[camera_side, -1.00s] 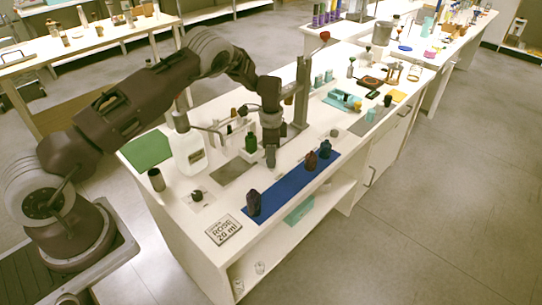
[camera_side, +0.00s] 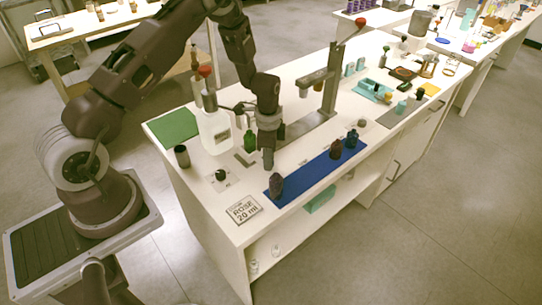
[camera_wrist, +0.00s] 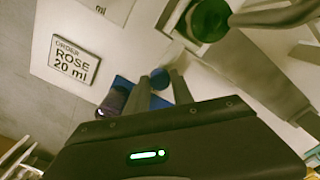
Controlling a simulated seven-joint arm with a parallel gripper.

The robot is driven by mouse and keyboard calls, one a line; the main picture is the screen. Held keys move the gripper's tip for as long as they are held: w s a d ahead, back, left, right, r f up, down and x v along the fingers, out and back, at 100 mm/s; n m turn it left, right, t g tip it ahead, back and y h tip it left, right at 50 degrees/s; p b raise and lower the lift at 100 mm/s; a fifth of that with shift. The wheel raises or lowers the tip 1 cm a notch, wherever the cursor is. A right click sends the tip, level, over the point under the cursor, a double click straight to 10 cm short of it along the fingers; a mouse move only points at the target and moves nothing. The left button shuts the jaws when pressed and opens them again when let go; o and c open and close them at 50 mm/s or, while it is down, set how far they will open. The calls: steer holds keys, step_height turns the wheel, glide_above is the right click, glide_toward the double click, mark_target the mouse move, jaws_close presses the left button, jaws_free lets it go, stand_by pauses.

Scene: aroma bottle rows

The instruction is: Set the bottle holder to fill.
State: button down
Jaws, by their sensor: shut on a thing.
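My gripper (camera_side: 268,160) is low over the bench, near the left end of the blue mat (camera_side: 315,172). In the wrist view its fingers (camera_wrist: 161,82) are closed in on a small round blue thing (camera_wrist: 160,78); what it belongs to is hidden. A dark purple bottle (camera_side: 276,187) stands on the mat just in front of the gripper and shows in the wrist view (camera_wrist: 112,103). A dark red bottle (camera_side: 336,151) and a dark teal one (camera_side: 352,140) stand at the mat's right end. A green bottle (camera_side: 250,141) stands behind the gripper. I cannot clearly make out the bottle holder.
An order card (camera_side: 243,210) reads "ROSE 20 ml". A large clear bottle (camera_side: 215,132) stands behind, left of a post stand (camera_side: 330,88). A black-topped item (camera_side: 221,175), a dark cup (camera_side: 182,156) and a green mat (camera_side: 173,125) are at the left.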

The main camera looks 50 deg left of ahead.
steer(key=c, duration=1.1)
jaws_free()
steer(key=shift+s, duration=0.3)
steer(key=shift+w, duration=0.1)
step_height(320, 180, up, 8)
steer(key=shift+f, duration=0.15)
steer(key=s+d+r+n+t, duration=0.1)
steer(key=s+d+r, duration=0.15)
steer(key=r, duration=0.45)
steer(key=s+d+r+n+t, duration=0.1)
steer(key=s+r+n, duration=0.15)
steer(key=r, duration=0.45)
steer(key=s+d+r+n+t, duration=0.1)
steer(key=s+d+r, duration=0.1)
steer(key=s+r, duration=0.35)
steer(key=s+d+r+n, duration=0.1)
steer(key=s+r, duration=0.1)
steer(key=s, duration=0.3)
steer(key=s+d+r+n+t, duration=0.1)
steer(key=s+r+n, duration=0.1)
steer(key=s, duration=0.3)
steer(key=s+d+r+n+t, duration=0.1)
steer(key=s+r, duration=0.2)
steer(key=s, duration=0.2)
steer(key=shift+s+n, duration=0.2)
steer(key=shift+n, duration=0.05)
